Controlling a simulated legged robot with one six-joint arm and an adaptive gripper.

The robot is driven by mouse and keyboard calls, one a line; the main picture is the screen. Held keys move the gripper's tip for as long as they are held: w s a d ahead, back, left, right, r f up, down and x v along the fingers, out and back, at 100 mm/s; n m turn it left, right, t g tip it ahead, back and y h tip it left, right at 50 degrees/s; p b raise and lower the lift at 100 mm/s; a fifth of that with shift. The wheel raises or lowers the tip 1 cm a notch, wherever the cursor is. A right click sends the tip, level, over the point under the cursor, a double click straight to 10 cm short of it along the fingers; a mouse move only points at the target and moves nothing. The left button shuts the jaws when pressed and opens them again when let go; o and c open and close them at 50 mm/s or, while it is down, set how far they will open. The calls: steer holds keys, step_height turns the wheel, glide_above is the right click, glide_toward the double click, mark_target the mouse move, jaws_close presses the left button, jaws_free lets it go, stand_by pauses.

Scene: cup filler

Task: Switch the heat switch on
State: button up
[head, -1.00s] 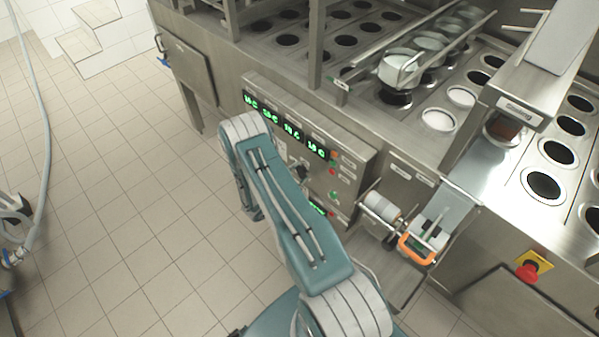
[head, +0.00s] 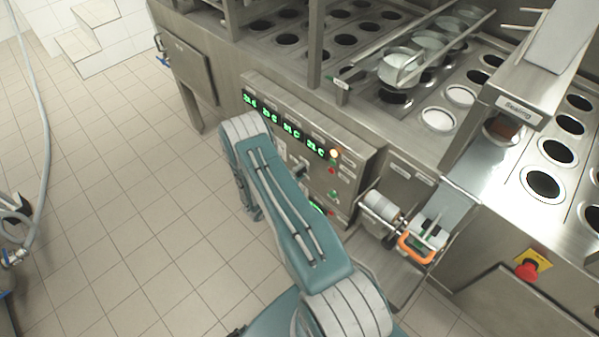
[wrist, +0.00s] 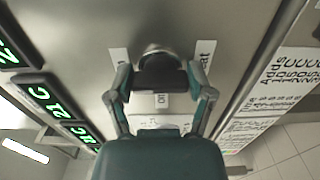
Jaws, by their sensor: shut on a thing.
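The heat switch (wrist: 160,76) is a black knob on a round metal base, on the steel control panel (head: 352,165). In the wrist view a label ending in "eat" (wrist: 205,58) is beside it, partly hidden by a finger. My gripper (wrist: 161,92) has one finger on each side of the black knob and is shut on it. The knob's bar lies across the wrist picture. In the head view my teal arm hides most of the gripper and the switch. A small lamp (head: 334,153) on the panel shines pale.
Green displays (head: 291,131) run along the panel's top. Red and green buttons sit at its right. A roller with an orange handle (head: 415,248) and a red emergency stop (head: 528,270) are further right.

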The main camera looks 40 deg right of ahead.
steer(key=shift+s+f, duration=0.15)
stand_by(0.4)
steer(key=o, duration=1.1)
steer(key=shift+d, duration=0.1)
steer(key=a, duration=1.2)
steer(key=shift+s, duration=0.35)
